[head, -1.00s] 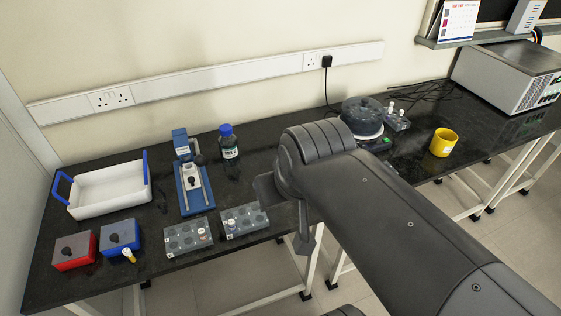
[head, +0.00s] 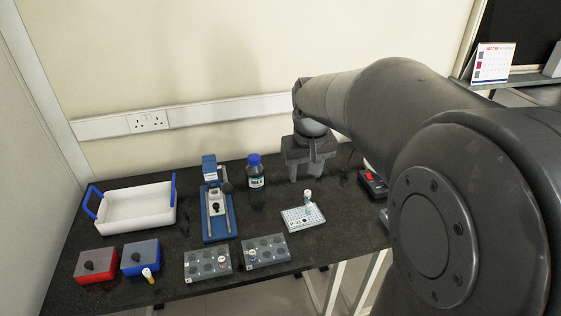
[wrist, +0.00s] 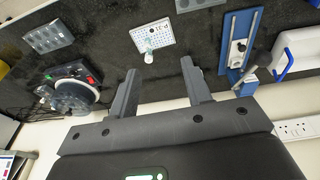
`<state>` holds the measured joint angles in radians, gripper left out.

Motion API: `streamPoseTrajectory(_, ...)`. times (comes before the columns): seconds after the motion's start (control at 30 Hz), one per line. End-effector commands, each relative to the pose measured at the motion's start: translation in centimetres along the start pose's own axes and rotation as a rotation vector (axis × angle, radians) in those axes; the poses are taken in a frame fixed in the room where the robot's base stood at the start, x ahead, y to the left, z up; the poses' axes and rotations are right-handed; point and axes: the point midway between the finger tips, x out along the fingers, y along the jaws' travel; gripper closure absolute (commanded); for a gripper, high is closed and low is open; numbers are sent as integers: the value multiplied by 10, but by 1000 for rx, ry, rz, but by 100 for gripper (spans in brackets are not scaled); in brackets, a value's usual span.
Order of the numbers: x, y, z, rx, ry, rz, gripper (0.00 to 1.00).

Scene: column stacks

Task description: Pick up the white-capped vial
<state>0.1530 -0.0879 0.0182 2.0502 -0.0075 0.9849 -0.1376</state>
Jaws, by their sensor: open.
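In the wrist view the vial (wrist: 148,55) shows just beyond my fingertips, nearer the left finger. My gripper (head: 305,178) points down behind the vial, on the wall side. It also shows in the wrist view (wrist: 159,68), open and empty. Another small vial with a whitish top and yellow body (head: 149,276) stands before the blue box.
Two grey racks (head: 207,264) (head: 265,251), a blue-based device (head: 217,215), a blue-capped bottle (head: 254,172) and a white tray (head: 130,221) stand to the left. A round dark device (wrist: 70,95) shows in the wrist view. The wall is close behind my gripper.

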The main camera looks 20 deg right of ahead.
Motion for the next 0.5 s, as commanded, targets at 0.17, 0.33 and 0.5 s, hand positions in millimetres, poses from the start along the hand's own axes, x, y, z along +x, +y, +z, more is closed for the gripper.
streamPoseTrajectory(0.17,40,23,-39,1,-76,-8,55)
streamPoseTrajectory(0.33,78,44,-66,0,-138,-20,55)
streamPoseTrajectory(0.5,107,58,-82,0,-178,-30,55)
